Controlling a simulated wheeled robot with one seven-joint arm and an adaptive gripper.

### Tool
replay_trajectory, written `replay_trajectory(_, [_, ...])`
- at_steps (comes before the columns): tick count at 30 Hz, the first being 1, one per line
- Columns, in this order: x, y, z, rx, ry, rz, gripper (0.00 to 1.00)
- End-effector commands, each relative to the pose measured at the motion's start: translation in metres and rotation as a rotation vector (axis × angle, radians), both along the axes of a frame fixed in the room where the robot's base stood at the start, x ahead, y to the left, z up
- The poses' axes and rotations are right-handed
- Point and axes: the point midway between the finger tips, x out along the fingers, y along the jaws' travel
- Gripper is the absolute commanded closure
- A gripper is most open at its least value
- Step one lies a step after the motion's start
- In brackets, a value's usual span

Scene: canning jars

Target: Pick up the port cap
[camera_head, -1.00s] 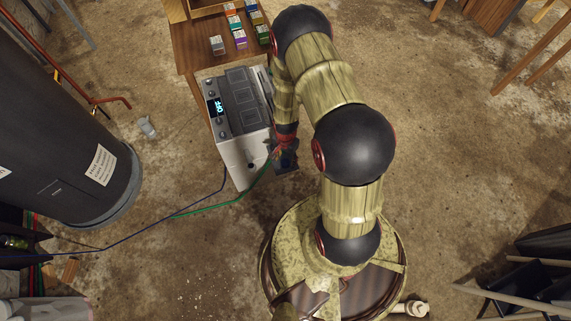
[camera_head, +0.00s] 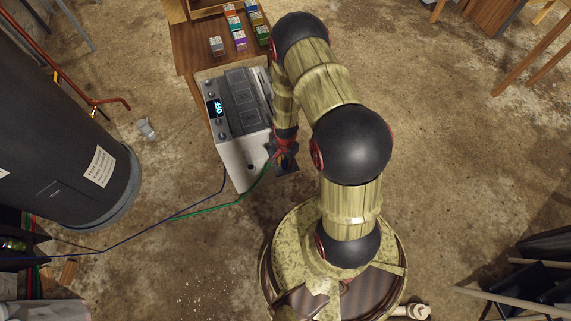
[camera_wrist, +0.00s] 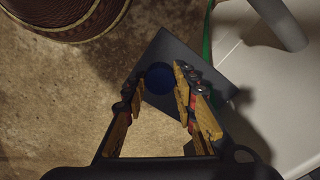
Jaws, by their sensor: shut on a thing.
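The port cap (camera_wrist: 159,77) is a round, dark blue piece in the wrist view. It sits between the two fingertips of my gripper (camera_wrist: 158,84), which is shut on it. A dark flat plate (camera_wrist: 205,62) lies beyond the cap. I cannot tell whether the cap touches this plate or is clear of it. In the head view my gripper (camera_head: 284,153) is beside the lower right corner of the white machine (camera_head: 240,163), mostly hidden by my wrist, and the cap is too small to make out clearly.
The machine has a lit display (camera_head: 214,108) and stands by a wooden table (camera_head: 190,55) with several small coloured boxes. A green hose (camera_head: 222,205) and a blue hose (camera_head: 150,225) run left from it. A large dark tank (camera_head: 70,120) stands left.

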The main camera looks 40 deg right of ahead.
Motion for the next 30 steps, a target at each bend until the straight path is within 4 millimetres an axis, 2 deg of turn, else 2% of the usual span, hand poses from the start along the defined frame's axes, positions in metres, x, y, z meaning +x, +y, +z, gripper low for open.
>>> replay_trajectory(10, [0.001, 0.000, 0.007, -0.001, -0.001, 0.000, 0.83])
replay_trajectory(17, [-0.001, 0.001, 0.039, 0.000, -0.002, 0.001, 0.83])
replay_trajectory(25, [-0.043, 0.026, 0.097, 0.000, -0.002, 0.002, 0.83])
replay_trajectory(30, [-0.079, 0.048, 0.113, 0.001, 0.001, 0.003, 0.83])
